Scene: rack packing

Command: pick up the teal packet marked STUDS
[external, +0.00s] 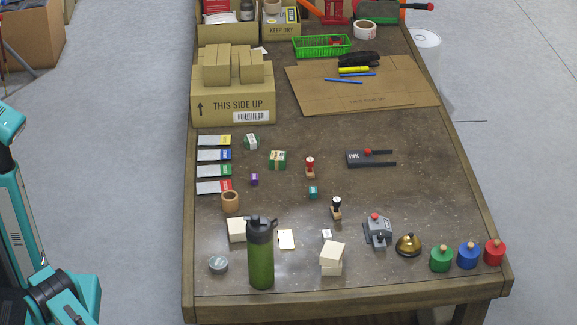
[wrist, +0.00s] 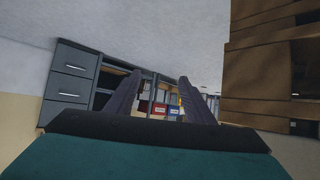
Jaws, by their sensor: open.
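A small teal packet (external: 313,192) with a pale mark lies on the brown table (external: 420,200), near its middle. The mark is too small to read as STUDS. It does not show in the wrist view. My gripper (wrist: 158,92) shows in the wrist view with its two dark fingers apart and nothing between them. It points away from the table top, toward cabinets and shelves across the room. In the external view only my teal arm shows at the left edge, beside the table; the gripper is out of that picture.
A purple packet (external: 254,179), a red-topped stamp (external: 310,168) and a black-topped stamp (external: 336,208) stand near the teal packet. A tall green bottle (external: 261,262) stands at the front, with a wooden cup (external: 230,201) behind it. Bare table lies right of the packet.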

